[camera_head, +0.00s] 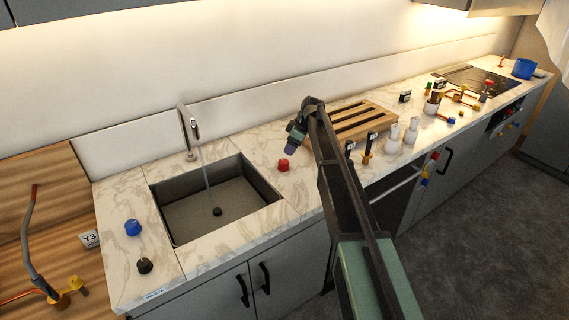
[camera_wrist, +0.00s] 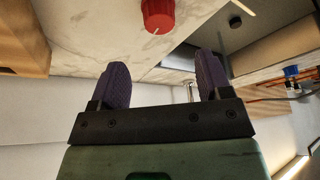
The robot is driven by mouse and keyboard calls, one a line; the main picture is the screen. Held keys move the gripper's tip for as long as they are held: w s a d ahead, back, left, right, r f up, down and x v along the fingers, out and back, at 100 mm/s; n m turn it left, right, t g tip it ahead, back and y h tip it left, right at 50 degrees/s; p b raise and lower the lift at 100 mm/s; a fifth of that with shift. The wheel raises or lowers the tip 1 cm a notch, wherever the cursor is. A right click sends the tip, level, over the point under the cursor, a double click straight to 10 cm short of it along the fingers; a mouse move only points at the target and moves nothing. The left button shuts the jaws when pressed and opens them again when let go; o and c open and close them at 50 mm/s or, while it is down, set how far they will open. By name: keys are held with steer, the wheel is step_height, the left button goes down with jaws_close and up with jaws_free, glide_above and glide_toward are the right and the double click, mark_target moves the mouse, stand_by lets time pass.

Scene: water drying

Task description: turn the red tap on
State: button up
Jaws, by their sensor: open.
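The red tap knob (camera_head: 283,165) sits on the marble counter just right of the sink. It also shows at the top of the wrist view (camera_wrist: 158,16), with a white mark on it, beyond my fingertips. My gripper (camera_head: 293,146) is above the counter, close to the red knob and apart from it. In the wrist view its two purple fingers (camera_wrist: 163,72) are spread with nothing between them. The faucet (camera_head: 189,130) stands behind the sink (camera_head: 261,189), and a thin stream runs from it into the basin.
A blue knob (camera_head: 132,227) and a black knob (camera_head: 144,265) sit left of the sink. A slatted wooden board (camera_head: 372,127) lies right of my gripper. White bottles (camera_head: 392,139) and several small items stand further right. The counter around the red knob is clear.

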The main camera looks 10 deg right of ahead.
mark_target(283, 161)
steer(key=b+x, duration=0.8)
steer(key=x, duration=0.2)
steer(key=shift+f+b, duration=0.15)
steer(key=shift+b, duration=0.15)
steer(key=shift+r, duration=0.2)
steer(key=shift+c, duration=0.3)
steer(key=c, duration=0.9)
steer(key=shift+o, duration=0.2)
